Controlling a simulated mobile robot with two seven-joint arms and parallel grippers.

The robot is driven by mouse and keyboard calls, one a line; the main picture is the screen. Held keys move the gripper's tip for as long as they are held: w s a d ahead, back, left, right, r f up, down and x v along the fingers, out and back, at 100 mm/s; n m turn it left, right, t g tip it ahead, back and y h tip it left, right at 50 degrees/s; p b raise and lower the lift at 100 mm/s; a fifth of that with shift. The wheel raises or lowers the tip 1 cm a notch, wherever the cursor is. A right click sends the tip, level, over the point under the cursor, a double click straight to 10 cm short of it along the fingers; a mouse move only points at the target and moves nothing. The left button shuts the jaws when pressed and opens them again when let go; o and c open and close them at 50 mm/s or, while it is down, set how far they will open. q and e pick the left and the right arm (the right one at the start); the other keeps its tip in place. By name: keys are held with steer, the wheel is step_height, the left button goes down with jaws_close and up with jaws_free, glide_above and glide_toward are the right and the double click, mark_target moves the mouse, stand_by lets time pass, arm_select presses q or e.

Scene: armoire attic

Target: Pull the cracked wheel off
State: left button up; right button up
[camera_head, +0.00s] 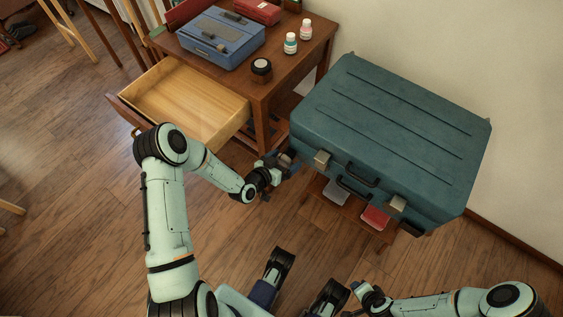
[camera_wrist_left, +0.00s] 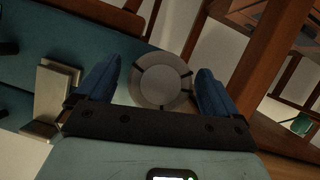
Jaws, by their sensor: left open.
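The teal suitcase (camera_head: 390,130) lies flat on a low wooden stand, and its side also shows in the left wrist view (camera_wrist_left: 95,22). A grey round wheel (camera_wrist_left: 160,80) with a paler hub and several short dark marks on its rim shows beside the suitcase. I take it for the cracked wheel, though no clear crack shows. My left gripper (camera_head: 285,162) is at the suitcase's near left corner. Its blue fingers (camera_wrist_left: 160,88) are open, one on each side of the wheel, with gaps visible. In the head view the wheel is hidden. My right gripper (camera_head: 354,287) is low, apart from the suitcase; its jaws are unclear.
A metal latch (camera_wrist_left: 50,97) is left of the fingers. The wooden desk (camera_head: 290,75) with an open, empty drawer (camera_head: 185,100) stands left of the suitcase. It holds a blue toolbox (camera_head: 222,40), two bottles and a dark jar (camera_head: 261,70). A red box (camera_head: 375,217) sits below the suitcase.

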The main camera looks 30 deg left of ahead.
mark_target(284, 165)
arm_select(q)
steer(key=c, duration=1)
steer(key=shift+c, duration=0.2)
steer(key=shift+s, duration=0.3)
steer(key=shift+s+a+p, duration=0.2)
steer(key=shift+s+p, duration=0.45)
steer(key=shift+s, duration=1.5)
steer(key=shift+s, duration=0.1)
steer(key=shift+s+a+r+p, duration=0.1)
steer(key=shift+s+r+p, duration=0.65)
steer(key=shift+s, duration=0.25)
steer(key=shift+s+a+r+p, duration=0.1)
steer(key=shift+s+r+p, duration=0.55)
steer(key=shift+s+r, duration=0.25)
